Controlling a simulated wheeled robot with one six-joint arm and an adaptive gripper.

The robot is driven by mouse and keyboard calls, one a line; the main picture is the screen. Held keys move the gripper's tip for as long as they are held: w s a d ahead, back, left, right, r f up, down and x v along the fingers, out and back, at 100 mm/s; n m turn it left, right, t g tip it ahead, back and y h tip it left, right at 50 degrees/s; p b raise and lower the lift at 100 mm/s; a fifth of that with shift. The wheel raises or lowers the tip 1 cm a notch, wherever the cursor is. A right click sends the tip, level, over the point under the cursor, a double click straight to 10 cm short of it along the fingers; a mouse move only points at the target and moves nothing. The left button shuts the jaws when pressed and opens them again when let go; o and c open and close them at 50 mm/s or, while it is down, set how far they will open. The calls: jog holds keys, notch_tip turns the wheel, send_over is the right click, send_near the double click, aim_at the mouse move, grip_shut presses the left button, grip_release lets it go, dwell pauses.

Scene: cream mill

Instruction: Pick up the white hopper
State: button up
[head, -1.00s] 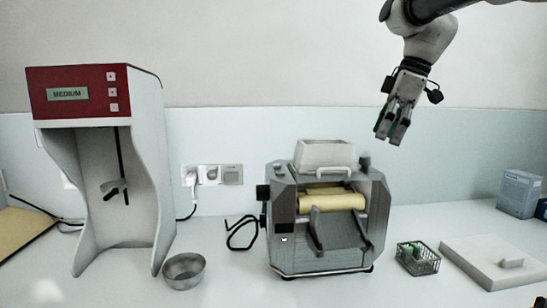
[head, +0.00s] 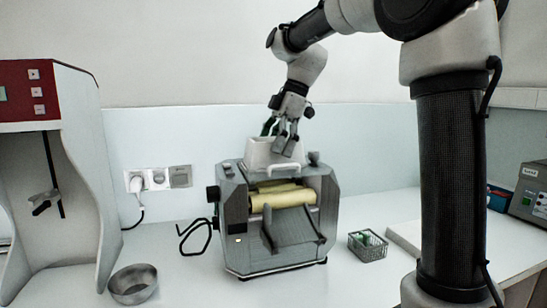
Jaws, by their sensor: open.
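The white hopper (head: 258,156) sits on top of the grey mill (head: 238,215), above its yellow rollers (head: 282,196). It has a handle at its front. My gripper (head: 280,142) is open and points down at the hopper's upper opening. Its fingers overlap the hopper's top rim in the head view. I cannot tell whether they touch it or reach inside, as the view hides the depth.
A metal bowl (head: 133,284) and a red-and-white machine (head: 70,190) stand to the left. A small wire basket (head: 367,246) with green items is right of the mill. A white slab is partly hidden by my arm.

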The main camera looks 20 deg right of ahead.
jog(key=shift+f, duration=0.25)
dwell(0.5)
jog(key=shift+c, duration=0.2)
jog(key=c, duration=1.2)
